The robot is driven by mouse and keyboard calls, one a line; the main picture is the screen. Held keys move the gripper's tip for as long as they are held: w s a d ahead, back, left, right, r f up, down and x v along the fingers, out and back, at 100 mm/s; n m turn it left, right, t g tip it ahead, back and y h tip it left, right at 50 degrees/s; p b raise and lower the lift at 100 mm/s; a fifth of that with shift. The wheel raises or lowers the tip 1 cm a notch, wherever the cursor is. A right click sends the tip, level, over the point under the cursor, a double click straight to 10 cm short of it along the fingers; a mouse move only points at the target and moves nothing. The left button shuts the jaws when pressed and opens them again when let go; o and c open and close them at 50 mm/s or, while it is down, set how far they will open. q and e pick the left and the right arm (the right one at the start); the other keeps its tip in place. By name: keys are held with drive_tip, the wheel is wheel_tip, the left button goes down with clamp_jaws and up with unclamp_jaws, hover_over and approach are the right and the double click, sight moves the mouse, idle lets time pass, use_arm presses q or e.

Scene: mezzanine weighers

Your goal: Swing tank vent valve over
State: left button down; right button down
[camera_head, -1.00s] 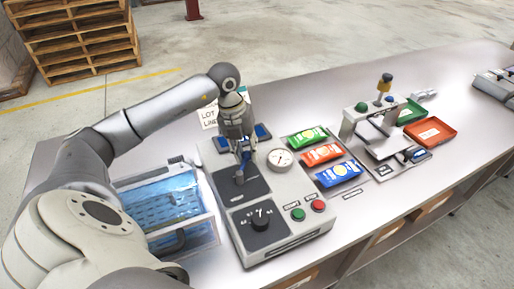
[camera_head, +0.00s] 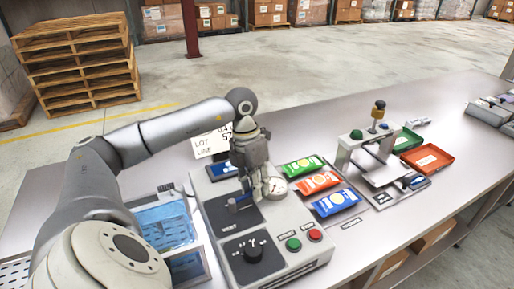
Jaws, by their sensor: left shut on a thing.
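The vent valve (camera_head: 238,201) is a small lever with a blue part on a dark plate, labelled VENT, on a grey control panel (camera_head: 285,262). My left gripper (camera_head: 257,192) comes down from above and is shut on the lever, which points right toward the round gauge (camera_head: 278,187). The fingers cover much of the lever and part of the gauge. A clear tank (camera_head: 168,222) with blue water stands left of the panel, partly behind my left arm. My right gripper is not in view.
The panel has a black knob (camera_head: 252,251), a green button (camera_head: 293,244) and a red button (camera_head: 315,235). Green, orange and blue packets (camera_head: 337,202) lie to its right. Beyond stand a small press (camera_head: 369,150) and a red tray (camera_head: 427,158).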

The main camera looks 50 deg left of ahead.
use_arm(q)
drive_tip(key=shift+d, duration=0.1)
idle(0.5)
drive_tip(key=c, duration=1.2)
unclamp_jaws()
drive_tip(key=shift+o, duration=0.2)
wheel_tip(320, 180, up, 12)
drive_tip(key=a, duration=0.2)
drive_tip(key=shift+a, duration=0.15)
drive_tip(key=shift+f, duration=0.1)
